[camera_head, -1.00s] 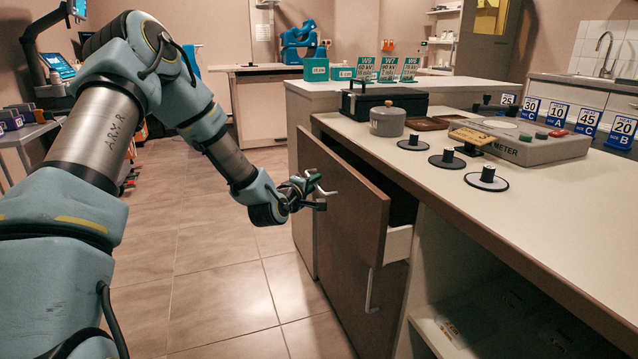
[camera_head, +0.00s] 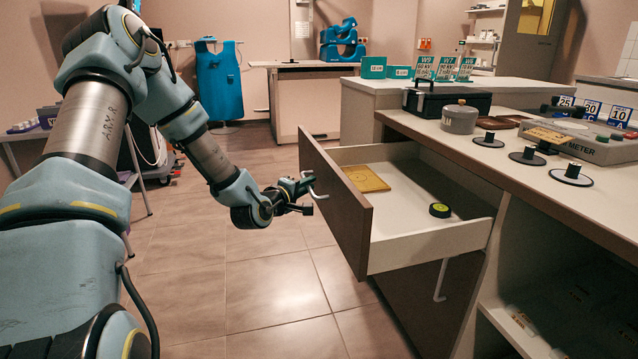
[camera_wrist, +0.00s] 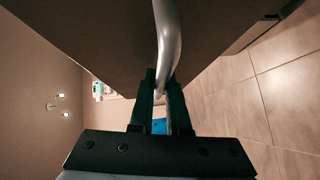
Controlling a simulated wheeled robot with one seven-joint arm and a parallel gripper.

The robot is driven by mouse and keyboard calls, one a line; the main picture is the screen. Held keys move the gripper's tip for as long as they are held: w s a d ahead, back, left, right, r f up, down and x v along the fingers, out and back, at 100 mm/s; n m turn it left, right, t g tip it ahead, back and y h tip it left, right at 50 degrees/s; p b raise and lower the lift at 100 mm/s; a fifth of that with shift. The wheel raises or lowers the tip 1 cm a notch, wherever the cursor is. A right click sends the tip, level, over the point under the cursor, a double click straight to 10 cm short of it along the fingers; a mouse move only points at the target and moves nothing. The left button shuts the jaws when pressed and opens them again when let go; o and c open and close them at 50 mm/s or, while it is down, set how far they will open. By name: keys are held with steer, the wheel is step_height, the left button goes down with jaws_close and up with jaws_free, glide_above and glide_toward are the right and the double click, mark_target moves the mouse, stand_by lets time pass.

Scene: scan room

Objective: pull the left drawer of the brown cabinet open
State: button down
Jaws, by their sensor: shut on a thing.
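The brown cabinet (camera_head: 430,290) stands right of centre in the head view. Its upper drawer (camera_head: 335,195) is pulled well out, with its white inside in view. A flat yellow-brown object (camera_head: 365,178) and a small dark round thing with a yellow-green top (camera_head: 440,210) lie in the drawer. My gripper (camera_head: 305,190) is at the drawer's front. In the wrist view my gripper (camera_wrist: 161,100) is shut on the silver handle (camera_wrist: 168,40), which passes between the two dark fingers.
The countertop (camera_head: 450,140) above the drawer carries a black case (camera_head: 447,101), a grey round pot (camera_head: 459,119), several black discs and a grey meter box (camera_head: 590,140). A lower door has its own handle (camera_head: 441,280). The tiled floor (camera_head: 270,290) before the drawer is clear.

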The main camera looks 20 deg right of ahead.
steer(key=shift+a+f, duration=0.1)
steer(key=shift+a, duration=0.6)
steer(key=c, duration=1.2)
jaws_free()
steer(key=shift+a, duration=0.1)
steer(key=v, duration=1)
steer(key=shift+s+a, duration=0.15)
steer(key=shift+a, duration=0.1)
